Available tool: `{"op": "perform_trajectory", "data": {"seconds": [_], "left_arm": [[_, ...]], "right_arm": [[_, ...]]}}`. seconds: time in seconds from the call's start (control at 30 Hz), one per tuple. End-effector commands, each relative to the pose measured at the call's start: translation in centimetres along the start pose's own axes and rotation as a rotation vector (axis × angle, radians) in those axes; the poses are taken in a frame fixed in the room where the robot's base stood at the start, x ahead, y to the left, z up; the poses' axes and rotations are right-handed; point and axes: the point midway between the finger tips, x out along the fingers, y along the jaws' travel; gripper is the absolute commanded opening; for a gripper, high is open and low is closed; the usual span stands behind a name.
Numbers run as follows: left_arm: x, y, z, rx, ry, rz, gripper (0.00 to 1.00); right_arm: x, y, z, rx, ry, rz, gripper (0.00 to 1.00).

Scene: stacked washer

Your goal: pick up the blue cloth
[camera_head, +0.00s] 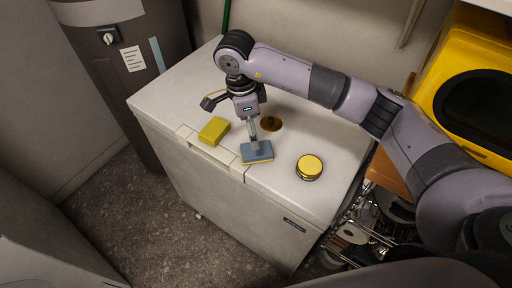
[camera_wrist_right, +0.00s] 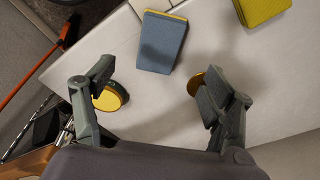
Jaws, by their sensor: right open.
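The blue cloth (camera_head: 257,152) is a flat blue-grey rectangle with a yellow edge, lying on the white chest top near its front edge. In the right wrist view the cloth (camera_wrist_right: 162,42) lies beyond the fingertips, toward the top of the picture. My right gripper (camera_head: 253,134) points down and overlaps the cloth's far side in the head view. In the wrist view my right gripper (camera_wrist_right: 160,82) has its fingers spread wide with nothing between them. The gap between fingers and cloth is hard to judge. My left gripper is in neither view.
A yellow sponge-like block (camera_head: 214,131) lies left of the cloth. A round yellow-lidded tin (camera_head: 310,167) stands to its right. A brownish round item (camera_head: 271,123) sits behind the gripper. The white chest (camera_head: 180,98) has bare top at left. A wire rack (camera_head: 362,222) stands at right.

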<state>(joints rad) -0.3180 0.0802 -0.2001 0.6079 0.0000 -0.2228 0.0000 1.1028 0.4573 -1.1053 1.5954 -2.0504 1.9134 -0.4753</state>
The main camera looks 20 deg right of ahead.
Motion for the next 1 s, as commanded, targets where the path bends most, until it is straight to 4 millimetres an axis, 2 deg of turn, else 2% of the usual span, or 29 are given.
{"op": "perform_trajectory", "data": {"seconds": [0.13,0.4,0.53,0.7,1.0], "left_arm": [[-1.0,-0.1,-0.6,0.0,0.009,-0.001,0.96],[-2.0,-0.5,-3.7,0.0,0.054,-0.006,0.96],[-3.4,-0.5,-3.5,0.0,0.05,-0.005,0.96],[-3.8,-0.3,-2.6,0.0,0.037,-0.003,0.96],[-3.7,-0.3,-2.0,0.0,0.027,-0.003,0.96]], "right_arm": [[2.4,0.1,-0.1,0.001,0.001,0.004,0.77],[4.3,0.2,-0.1,0.0,0.001,0.004,0.77],[6.2,0.5,-0.1,0.0,0.002,0.006,0.77],[8.4,0.4,-0.1,0.0,0.001,0.003,0.77],[8.9,0.3,-0.1,-0.001,0.002,0.0,0.75]]}}
